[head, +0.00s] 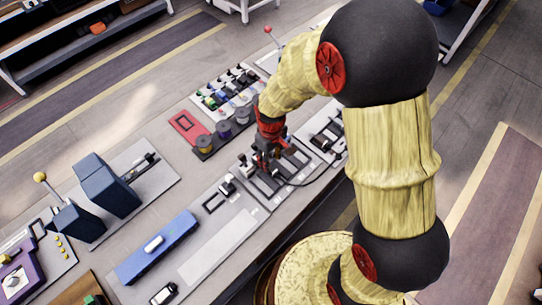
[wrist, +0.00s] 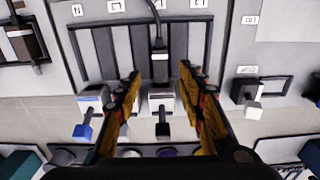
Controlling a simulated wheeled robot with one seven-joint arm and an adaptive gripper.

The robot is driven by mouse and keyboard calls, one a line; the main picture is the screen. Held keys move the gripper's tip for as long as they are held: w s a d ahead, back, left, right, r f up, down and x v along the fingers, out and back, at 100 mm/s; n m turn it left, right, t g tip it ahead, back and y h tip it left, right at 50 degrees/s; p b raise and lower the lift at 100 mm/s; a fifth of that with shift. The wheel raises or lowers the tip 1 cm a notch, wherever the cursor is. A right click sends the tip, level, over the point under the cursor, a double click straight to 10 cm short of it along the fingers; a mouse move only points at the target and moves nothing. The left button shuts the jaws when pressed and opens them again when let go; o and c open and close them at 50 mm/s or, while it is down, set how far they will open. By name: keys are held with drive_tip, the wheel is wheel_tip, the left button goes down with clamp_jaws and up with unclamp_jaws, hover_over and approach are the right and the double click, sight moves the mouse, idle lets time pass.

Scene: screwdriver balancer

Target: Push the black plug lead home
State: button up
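The black plug (wrist: 158,68) has a pale band and lies in the middle channel of a slotted rack (wrist: 205,42). Its dark lead (wrist: 153,12) runs away toward the top of the wrist view; a dark cable (head: 308,182) also shows beside the rack in the head view. Below the plug is a pale block (wrist: 160,97) with a black-ended stub (wrist: 163,127). Whether the plug touches this block I cannot tell. My gripper (wrist: 160,74) is open, with a finger on either side of the plug and visible gaps. In the head view my gripper (head: 266,152) is over the rack and hides the plug.
A blue-marked block (wrist: 90,108) stands left of my fingers, and a black block (wrist: 246,91) stands to the right. Spools (head: 222,130), a red-framed panel (head: 187,126) and a long blue box (head: 158,245) share the bench. Bare bench lies along its front edge.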

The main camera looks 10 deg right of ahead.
drive_tip(key=shift+f+b, duration=0.55)
drive_tip(key=shift+f, duration=2.1)
drive_tip(key=shift+c, duration=1)
drive_tip(key=c, duration=0.8)
clamp_jaws()
drive_tip(key=o, duration=0.9)
unclamp_jaws()
drive_tip(key=shift+o, duration=0.5)
wheel_tip(320, 180, up, 12)
